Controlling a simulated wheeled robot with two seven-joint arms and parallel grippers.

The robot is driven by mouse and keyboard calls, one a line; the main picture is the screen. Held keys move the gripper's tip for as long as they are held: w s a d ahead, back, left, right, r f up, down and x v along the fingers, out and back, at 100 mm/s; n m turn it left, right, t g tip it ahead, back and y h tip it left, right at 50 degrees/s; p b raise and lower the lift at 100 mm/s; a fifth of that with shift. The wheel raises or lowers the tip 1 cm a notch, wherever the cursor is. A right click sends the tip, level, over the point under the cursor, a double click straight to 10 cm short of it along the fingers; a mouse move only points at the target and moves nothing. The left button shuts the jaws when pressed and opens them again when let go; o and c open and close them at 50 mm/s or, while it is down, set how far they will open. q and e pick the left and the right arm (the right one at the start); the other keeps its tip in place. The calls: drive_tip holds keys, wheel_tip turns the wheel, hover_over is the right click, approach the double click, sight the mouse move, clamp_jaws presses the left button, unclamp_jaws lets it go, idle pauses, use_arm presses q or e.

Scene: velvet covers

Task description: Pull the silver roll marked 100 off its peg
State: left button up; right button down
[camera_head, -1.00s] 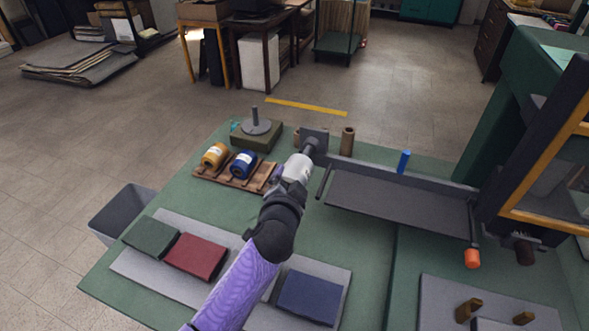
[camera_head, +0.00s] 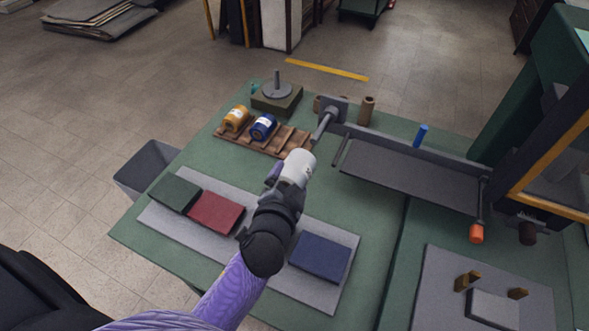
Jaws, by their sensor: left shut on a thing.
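The silver roll (camera_head: 299,163) is a pale grey cylinder. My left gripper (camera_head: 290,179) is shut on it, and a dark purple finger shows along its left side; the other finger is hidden. The number on the roll cannot be read from here. The grey peg (camera_head: 323,126) sticks out from an upright plate (camera_head: 333,109) and shows bare along its length. The roll is just below the peg's free end in the picture and appears clear of it. My right gripper is not in view.
A wooden rack (camera_head: 276,141) holds a yellow roll (camera_head: 236,118) and a blue roll (camera_head: 263,127), with empty slots on its right. A green block with a spindle (camera_head: 277,95) stands behind it. A grey shelf (camera_head: 410,176) lies right. Folded cloths (camera_head: 215,212) lie in front.

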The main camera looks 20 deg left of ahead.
use_arm(q)
drive_tip(key=shift+s, duration=0.25)
drive_tip(key=s, duration=0.4)
drive_tip(key=shift+s+a, duration=0.1)
drive_tip(key=shift+s, duration=0.3)
drive_tip(key=shift+w, duration=0.1)
